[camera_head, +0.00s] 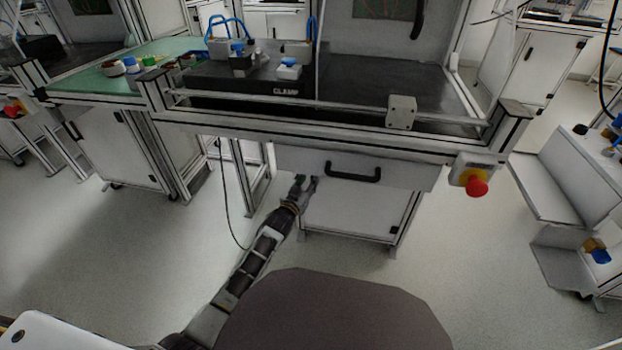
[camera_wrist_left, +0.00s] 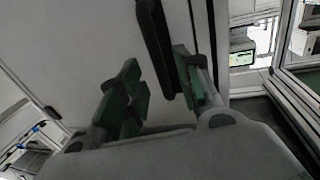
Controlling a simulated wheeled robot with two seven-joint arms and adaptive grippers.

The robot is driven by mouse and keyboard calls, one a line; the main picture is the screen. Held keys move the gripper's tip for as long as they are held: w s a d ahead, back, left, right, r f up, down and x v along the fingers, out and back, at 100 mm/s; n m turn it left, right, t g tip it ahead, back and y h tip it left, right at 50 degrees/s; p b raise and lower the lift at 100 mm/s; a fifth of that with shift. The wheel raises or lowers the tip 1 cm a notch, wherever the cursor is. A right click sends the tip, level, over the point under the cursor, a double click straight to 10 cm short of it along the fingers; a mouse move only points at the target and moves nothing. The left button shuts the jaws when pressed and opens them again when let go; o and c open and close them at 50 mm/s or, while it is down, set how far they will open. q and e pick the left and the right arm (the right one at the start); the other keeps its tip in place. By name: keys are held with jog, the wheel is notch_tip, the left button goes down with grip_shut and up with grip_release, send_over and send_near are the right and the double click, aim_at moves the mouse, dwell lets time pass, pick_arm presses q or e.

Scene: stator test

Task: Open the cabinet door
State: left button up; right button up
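The white cabinet (camera_head: 345,217) stands under the middle workbench. Its upper front panel (camera_head: 405,176) carries a black bar handle (camera_head: 353,172), which lies level in the head view. The handle also shows in the left wrist view (camera_wrist_left: 155,45), where its near end reaches between the fingers, closer to the right one. My left gripper (camera_head: 306,182) is at the left of the handle in the head view. Its green-padded fingers (camera_wrist_left: 158,88) are apart, and I see no clear grip on the handle. Whether a finger touches it, I cannot tell. My right gripper is not in view.
The workbench rail (camera_head: 300,131) runs just above the panel. A red emergency stop button (camera_head: 477,187) sticks out at the right. A black cable (camera_head: 224,200) hangs left of the cabinet. Another white cabinet (camera_head: 115,150) stands further left. The floor (camera_head: 130,250) at left is clear.

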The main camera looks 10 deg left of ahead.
pick_arm(q)
jog(key=shift+w+d+b, duration=0.25)
jog(key=shift+w+b, duration=0.3)
jog(key=shift+w, duration=0.75)
jog(key=shift+c, duration=0.4)
grip_shut()
